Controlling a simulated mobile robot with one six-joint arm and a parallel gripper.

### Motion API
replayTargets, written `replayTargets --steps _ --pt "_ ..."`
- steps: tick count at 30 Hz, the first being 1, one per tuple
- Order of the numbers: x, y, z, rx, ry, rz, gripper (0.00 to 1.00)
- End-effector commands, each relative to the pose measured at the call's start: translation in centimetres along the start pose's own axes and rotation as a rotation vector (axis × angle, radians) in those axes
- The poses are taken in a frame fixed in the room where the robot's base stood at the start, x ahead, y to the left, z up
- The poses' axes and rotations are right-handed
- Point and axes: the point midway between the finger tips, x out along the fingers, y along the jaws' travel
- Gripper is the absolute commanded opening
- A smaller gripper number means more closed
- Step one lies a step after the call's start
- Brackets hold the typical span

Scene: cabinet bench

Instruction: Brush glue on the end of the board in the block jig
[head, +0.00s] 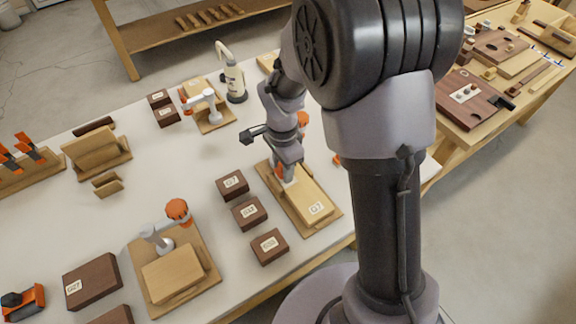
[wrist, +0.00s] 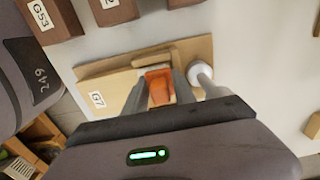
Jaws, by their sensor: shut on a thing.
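A pale board labelled G7 (head: 306,201) lies in a wooden jig (head: 327,226) at the front edge of the bench. The board also shows in the wrist view (wrist: 108,85), left of my gripper. My gripper (head: 285,168) is over the jig's far part. In the wrist view, my gripper (wrist: 158,88) is shut on an orange piece (wrist: 157,82). I cannot tell whether this is a brush handle or a clamp part. A round white clamp part (wrist: 200,72) is close to the right finger. A white glue bottle (head: 234,80) stands farther back.
Several dark labelled blocks (head: 249,212) lie left of the jig. Another jig with an orange-knobbed clamp (head: 177,210) and a pale block (head: 173,274) is at front left. A jig with a clamp (head: 207,103) stands behind. Bare white bench (head: 160,165) lies between them.

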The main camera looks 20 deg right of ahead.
Motion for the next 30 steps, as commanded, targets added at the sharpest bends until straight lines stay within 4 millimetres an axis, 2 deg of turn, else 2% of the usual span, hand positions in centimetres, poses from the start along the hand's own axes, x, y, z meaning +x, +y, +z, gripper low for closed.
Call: replayTargets --steps 8,24,30 --pt "0.0 0.0 -0.3 0.001 0.0 0.0 0.0" --pt "0.0 0.0 -3.3 0.002 0.0 0.0 0.0" --pt "0.0 0.0 -3.5 0.0 0.0 0.0 0.0"
